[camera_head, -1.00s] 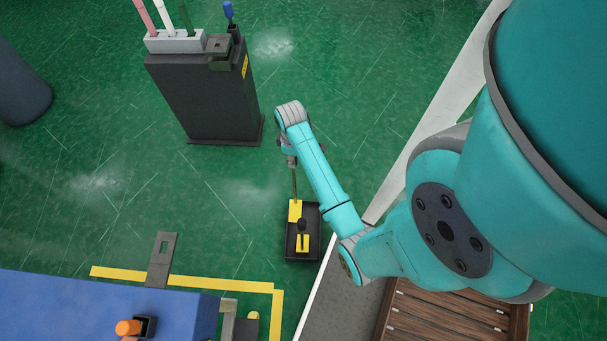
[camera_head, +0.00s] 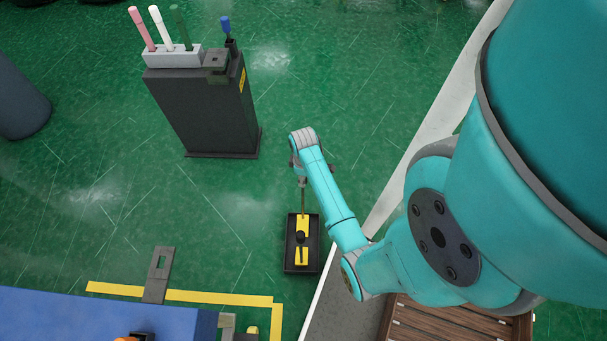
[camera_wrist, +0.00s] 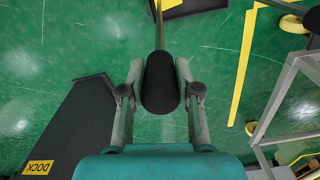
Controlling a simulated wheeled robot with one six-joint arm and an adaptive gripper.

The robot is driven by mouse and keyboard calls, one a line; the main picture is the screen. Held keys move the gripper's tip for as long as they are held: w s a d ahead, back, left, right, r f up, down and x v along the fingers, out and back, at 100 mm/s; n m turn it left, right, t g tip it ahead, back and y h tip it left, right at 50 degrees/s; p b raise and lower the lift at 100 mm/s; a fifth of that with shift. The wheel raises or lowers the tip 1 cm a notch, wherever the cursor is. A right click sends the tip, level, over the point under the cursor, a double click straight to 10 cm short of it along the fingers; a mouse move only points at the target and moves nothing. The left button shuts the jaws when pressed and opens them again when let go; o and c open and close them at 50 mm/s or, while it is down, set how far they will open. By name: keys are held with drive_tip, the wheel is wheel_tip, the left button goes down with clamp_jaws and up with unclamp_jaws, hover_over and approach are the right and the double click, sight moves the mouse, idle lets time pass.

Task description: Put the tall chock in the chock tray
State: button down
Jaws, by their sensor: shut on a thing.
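The tall chock (camera_head: 303,225) is a yellow block on a long thin rod with a black grip (camera_wrist: 160,82) at its top. My gripper (camera_head: 301,180) is shut on that grip, with a finger on each side in the wrist view (camera_wrist: 160,95). The rod runs down from my gripper to the block. The chock tray (camera_head: 290,250) is black and shallow, on or near the green floor. The block appears over the far half of the tray; whether it touches the bottom I cannot tell. A second yellow chock (camera_head: 301,262) with a short black knob lies in the near half.
A dark pedestal (camera_head: 205,110) with pens in a holder stands at the back left. A blue surface (camera_head: 90,315) is at the lower left, with yellow floor tape (camera_head: 220,297) beside it. A pale rail (camera_head: 420,150) runs right of the tray. Green floor left of the tray is clear.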

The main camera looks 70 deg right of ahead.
drive_tip(key=shift+f, duration=1.7)
drive_tip(key=c, duration=0.8)
unclamp_jaws()
drive_tip(key=shift+f, duration=0.15)
